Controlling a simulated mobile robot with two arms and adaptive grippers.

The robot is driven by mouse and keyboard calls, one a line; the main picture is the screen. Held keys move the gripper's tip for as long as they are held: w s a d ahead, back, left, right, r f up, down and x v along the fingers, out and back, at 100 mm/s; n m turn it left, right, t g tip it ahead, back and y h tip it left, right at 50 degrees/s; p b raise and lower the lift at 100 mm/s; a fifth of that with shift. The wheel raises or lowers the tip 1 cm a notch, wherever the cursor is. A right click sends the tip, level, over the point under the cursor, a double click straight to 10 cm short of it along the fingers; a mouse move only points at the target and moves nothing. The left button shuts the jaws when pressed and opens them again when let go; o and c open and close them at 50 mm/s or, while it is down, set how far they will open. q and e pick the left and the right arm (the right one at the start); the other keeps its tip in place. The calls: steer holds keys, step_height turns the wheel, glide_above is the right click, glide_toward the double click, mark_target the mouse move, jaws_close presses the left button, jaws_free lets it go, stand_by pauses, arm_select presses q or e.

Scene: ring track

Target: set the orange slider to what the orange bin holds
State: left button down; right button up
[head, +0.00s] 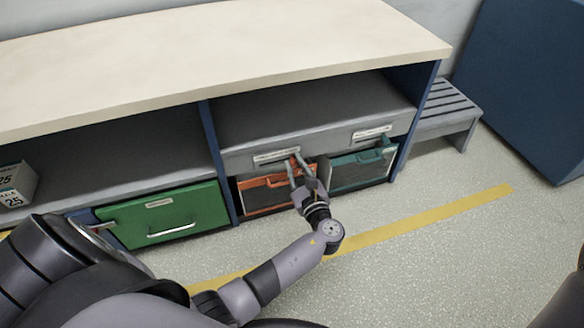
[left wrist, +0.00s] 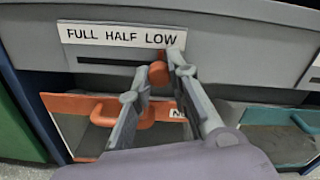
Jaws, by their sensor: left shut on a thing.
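The orange slider knob (left wrist: 158,73) is on the grey panel under a white label (left wrist: 122,36) reading FULL HALF LOW. In the left wrist view the knob appears below the word LOW, at the right part of its dark slot. My left gripper (head: 296,162) is shut on the knob, with one finger on each side in the left wrist view (left wrist: 160,76). The orange bin (head: 263,182) is below the panel, and its orange handle (left wrist: 100,115) shows in the left wrist view. The gripper partly covers the bin, and I cannot tell what it holds. My right gripper is not in view.
A teal bin (head: 345,160) is right of the orange one, under another label (head: 371,132). A green drawer (head: 165,217) is at the left. A grey step (head: 445,112) stands beyond the cabinet's right end. The floor (head: 440,255) in front is clear, with a yellow line.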

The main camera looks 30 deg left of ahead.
arm_select(q)
steer(key=c, duration=1.9)
jaws_free()
steer(key=shift+w+r, duration=0.1)
steer(key=shift+w, duration=0.05)
steer(key=o, duration=0.4)
steer(key=shift+d, duration=0.1)
step_height(320, 180, up, 10)
steer(key=shift+f, duration=0.1)
